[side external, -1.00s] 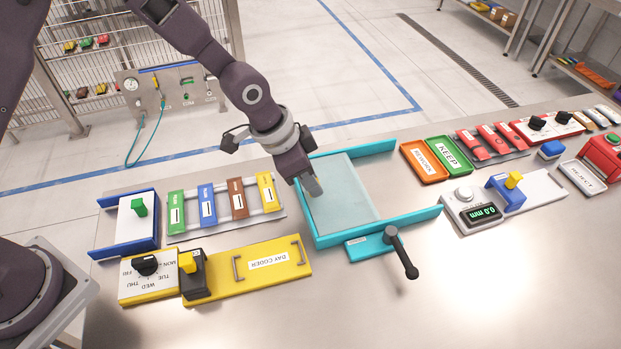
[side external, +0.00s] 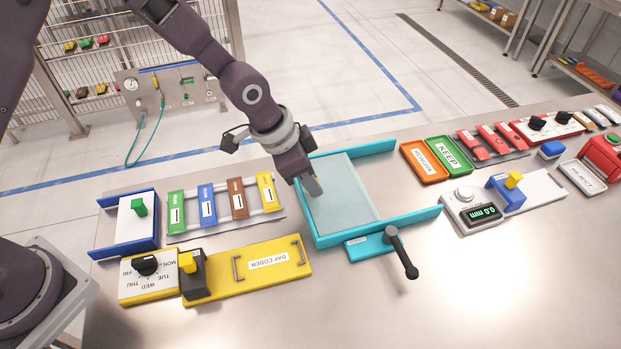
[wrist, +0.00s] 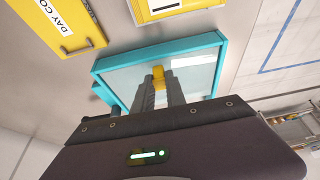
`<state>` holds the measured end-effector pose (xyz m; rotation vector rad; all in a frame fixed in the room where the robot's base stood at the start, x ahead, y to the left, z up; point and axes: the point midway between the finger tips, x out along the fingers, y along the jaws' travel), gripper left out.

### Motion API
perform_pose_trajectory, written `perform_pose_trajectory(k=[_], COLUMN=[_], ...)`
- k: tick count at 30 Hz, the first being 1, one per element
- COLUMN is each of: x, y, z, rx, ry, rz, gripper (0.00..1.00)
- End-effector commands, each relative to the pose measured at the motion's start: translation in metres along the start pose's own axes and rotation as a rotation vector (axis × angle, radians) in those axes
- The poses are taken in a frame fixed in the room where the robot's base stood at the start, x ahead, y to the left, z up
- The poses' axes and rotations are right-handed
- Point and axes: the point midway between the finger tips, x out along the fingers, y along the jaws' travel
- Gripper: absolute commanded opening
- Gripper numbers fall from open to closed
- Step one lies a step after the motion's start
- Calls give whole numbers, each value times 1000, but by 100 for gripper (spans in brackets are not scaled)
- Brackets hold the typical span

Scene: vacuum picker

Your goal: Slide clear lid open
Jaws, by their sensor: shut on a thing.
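The clear lid (side external: 345,200) is a pale see-through panel lying in a teal frame (side external: 375,231) on the steel bench. It also shows in the wrist view (wrist: 198,72), with the teal frame (wrist: 150,58) around it. My gripper (side external: 313,187) is at the lid's left edge in the side view, pointing down. In the wrist view its fingers (wrist: 158,82) are shut on a small yellow tab (wrist: 158,73) at the lid. The fingers hide most of the tab.
A black-handled lever (side external: 402,255) stands at the frame's near side. A yellow day coder (side external: 265,262) and coloured blocks (side external: 220,203) sit to the left. Orange and green trays (side external: 448,154) lie to the right. The front right of the bench is clear.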

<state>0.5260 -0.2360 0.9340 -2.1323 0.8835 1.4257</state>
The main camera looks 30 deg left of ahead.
Motion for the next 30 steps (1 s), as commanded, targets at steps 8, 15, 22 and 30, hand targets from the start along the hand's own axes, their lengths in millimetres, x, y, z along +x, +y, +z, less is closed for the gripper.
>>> perform_pose_trajectory(k=[8,15,22,30], x=[20,44,51,51], y=[0,-1,-1,0], z=[-48,-104,-124,-126], rx=[2,0,0,0], ry=[5,2,1,6], rz=[-2,-3,-2,-2], gripper=[0,0,0,0])
